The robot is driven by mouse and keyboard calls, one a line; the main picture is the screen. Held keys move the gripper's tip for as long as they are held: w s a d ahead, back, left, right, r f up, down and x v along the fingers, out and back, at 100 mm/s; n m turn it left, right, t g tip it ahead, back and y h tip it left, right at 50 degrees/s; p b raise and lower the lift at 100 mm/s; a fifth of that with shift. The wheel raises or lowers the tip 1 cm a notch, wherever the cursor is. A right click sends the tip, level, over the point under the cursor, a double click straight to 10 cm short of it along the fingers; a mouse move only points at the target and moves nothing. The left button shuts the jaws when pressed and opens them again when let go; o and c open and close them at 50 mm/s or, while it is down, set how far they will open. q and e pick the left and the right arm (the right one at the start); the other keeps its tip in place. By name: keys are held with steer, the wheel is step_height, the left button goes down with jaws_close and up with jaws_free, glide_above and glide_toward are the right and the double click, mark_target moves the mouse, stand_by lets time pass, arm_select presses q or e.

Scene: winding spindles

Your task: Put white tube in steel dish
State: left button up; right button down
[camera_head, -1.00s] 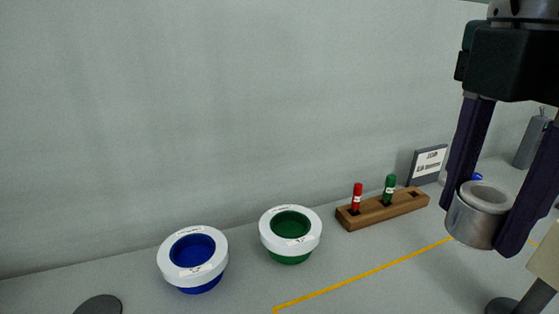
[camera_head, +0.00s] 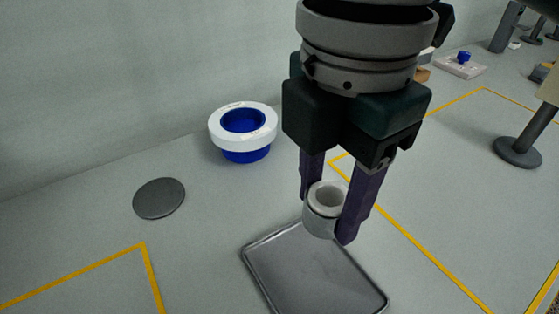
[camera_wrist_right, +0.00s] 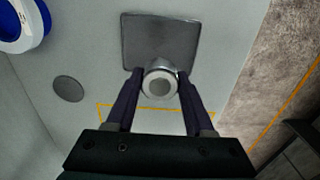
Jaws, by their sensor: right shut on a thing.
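The white tube (camera_head: 321,221) is a short, wide ring-shaped piece with a pale rim and a greyer outer side. My right gripper (camera_head: 328,218) is shut on it, with one dark finger on each side, and holds it roughly upright. The steel dish (camera_head: 312,275) is a shallow grey rectangular tray on the table. In the head view the tube overlaps the dish's far edge. In the wrist view the tube (camera_wrist_right: 158,86) overlaps one edge of the dish (camera_wrist_right: 160,38). Its height over the dish is hard to tell. My left gripper is not in view.
A blue spool with a white collar (camera_head: 243,130) stands behind and left of the dish. A flat dark disc (camera_head: 159,198) lies further left. Yellow lines (camera_head: 150,270) mark the table. A post on a round base (camera_head: 517,152) stands at the right.

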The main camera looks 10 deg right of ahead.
arm_select(q)
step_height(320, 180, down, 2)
steer(key=shift+b, duration=0.75)
arm_select(e)
glide_above(312, 278)
step_height(312, 278, down, 9)
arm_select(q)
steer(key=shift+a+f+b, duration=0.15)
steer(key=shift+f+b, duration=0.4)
arm_select(e)
steer(key=shift+f, duration=2.15)
steer(key=shift+f, duration=0.1)
steer(key=shift+c, duration=1.4)
jaws_free()
